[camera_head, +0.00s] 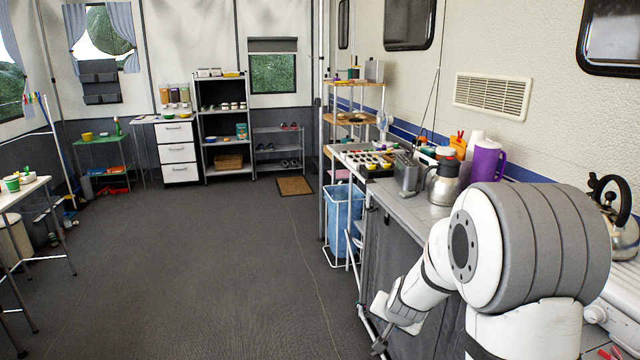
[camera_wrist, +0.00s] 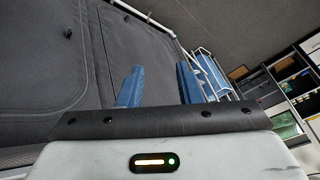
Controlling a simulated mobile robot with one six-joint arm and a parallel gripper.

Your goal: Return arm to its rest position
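My arm (camera_head: 530,250) fills the lower right of the head view, bent down in front of the kitchen counter. My gripper (camera_wrist: 160,84) shows in the wrist view as two blue fingers standing apart with nothing between them. In the head view the gripper end (camera_head: 380,346) is low and small, beside the counter's front. Its fingers are hard to make out there.
The counter (camera_head: 420,208) carries a steel flask (camera_head: 445,185), a purple jug (camera_head: 488,160) and a kettle (camera_head: 622,228). A blue bin (camera_head: 343,215) hangs in a white rack just beyond my gripper. Grey floor (camera_head: 200,260) is open to the left. A white table (camera_head: 25,188) stands far left.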

